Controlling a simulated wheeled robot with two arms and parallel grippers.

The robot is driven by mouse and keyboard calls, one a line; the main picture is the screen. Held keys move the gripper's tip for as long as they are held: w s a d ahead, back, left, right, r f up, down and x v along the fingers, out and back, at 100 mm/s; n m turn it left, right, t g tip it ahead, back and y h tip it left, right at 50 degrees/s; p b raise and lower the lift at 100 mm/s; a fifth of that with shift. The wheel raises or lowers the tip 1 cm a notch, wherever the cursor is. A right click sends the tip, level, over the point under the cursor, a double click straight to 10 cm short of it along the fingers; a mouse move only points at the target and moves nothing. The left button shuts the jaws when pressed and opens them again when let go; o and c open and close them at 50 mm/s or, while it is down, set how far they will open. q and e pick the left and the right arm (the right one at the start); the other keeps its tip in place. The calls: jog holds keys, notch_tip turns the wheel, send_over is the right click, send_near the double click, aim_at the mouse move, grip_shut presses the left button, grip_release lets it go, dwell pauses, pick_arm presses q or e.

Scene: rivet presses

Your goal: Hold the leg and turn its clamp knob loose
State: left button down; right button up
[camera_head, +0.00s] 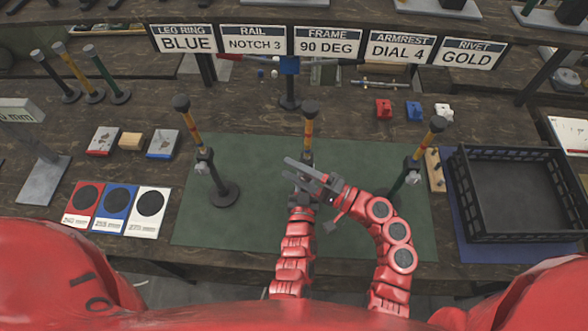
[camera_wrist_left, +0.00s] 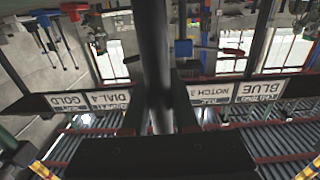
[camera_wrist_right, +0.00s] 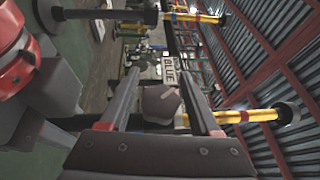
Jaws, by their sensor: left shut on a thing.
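The middle leg (camera_head: 309,127) stands upright on the green mat, with an orange-yellow upper tube and a dark cap. Its lower part is hidden behind my grippers in the head view. My left gripper (camera_head: 302,190) is shut on the leg, whose dark pole (camera_wrist_left: 154,45) runs between the fingers in the left wrist view. My right gripper (camera_head: 288,168) reaches in from the right. In the right wrist view its fingers stand apart on either side of the grey clamp knob (camera_wrist_right: 160,102), with a gap visible. The leg's yellow tube (camera_wrist_right: 242,116) lies behind the knob there.
Two more legs stand on the green mat (camera_head: 262,235), one at left (camera_head: 211,175) and one at right (camera_head: 422,152). A black crate (camera_head: 462,190) is at the right. Signs (camera_head: 328,44) line the back. Coloured cards (camera_head: 118,207) lie at left.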

aim_at(299, 178)
grip_shut()
jog(key=shift+d+f+n+g+h, duration=0.15)
jog(key=shift+f+n+g+h, duration=0.4)
jog(key=shift+h, duration=1.2)
jog(key=shift+d+f+n+g+h, duration=0.15)
jog(key=shift+f+n+g+h, duration=0.35)
jog(key=shift+h, duration=1.2)
jog(key=shift+d+f+n+g+h, duration=0.15)
jog(key=shift+n+g+h, duration=0.4)
jog(key=shift+h, duration=1.2)
jog(key=shift+w, duration=0.1)
jog(key=shift+d+f+h, duration=0.2)
jog(key=shift+h, duration=0.3)
